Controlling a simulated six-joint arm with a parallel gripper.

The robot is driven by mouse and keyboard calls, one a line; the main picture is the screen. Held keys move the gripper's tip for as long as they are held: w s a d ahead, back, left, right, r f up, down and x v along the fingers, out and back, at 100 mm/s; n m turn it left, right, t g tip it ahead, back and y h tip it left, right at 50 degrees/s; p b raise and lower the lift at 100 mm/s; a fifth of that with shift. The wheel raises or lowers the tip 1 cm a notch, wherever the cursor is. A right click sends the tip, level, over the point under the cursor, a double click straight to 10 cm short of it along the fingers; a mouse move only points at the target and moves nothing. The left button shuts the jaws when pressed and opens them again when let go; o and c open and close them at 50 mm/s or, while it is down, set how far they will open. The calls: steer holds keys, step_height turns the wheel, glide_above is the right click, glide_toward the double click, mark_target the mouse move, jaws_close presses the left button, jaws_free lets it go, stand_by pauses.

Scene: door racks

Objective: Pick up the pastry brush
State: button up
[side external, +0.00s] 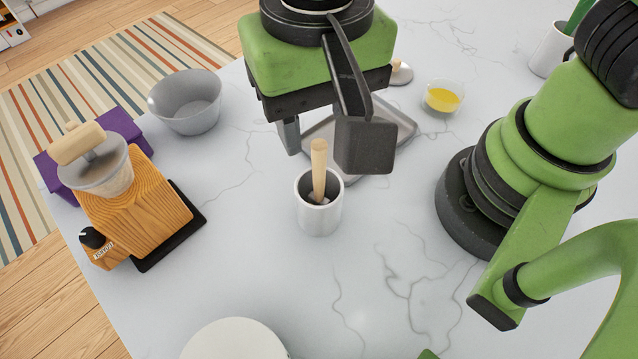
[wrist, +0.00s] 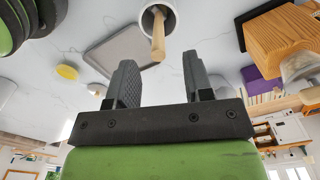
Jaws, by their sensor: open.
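A light wooden handle, likely the pastry brush (side external: 319,168), stands nearly upright out of a small white cup (side external: 318,219). Its lower end is inside the cup and mostly hidden. In the wrist view the brush handle (wrist: 158,38) points toward me from the cup (wrist: 147,22), just beyond the gap between my fingertips. My gripper (side external: 326,143) is open and empty, with its fingers spread above and a little behind the handle. My gripper (wrist: 161,66) shows no contact with the handle.
A grey tray (side external: 402,123) lies behind the cup, with a bowl of yellow liquid (side external: 443,97) beyond it. A grey bowl (side external: 186,103) and a wooden grinder-like device (side external: 141,205) stand left. A white round object (side external: 235,342) is in front.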

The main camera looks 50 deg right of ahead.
mark_target(319, 144)
steer(key=f, duration=0.5)
steer(key=shift+w+d+f, duration=0.1)
steer(key=shift+d+f, duration=0.1)
steer(key=shift+f, duration=0.15)
steer(key=shift+c, duration=0.5)
jaws_close()
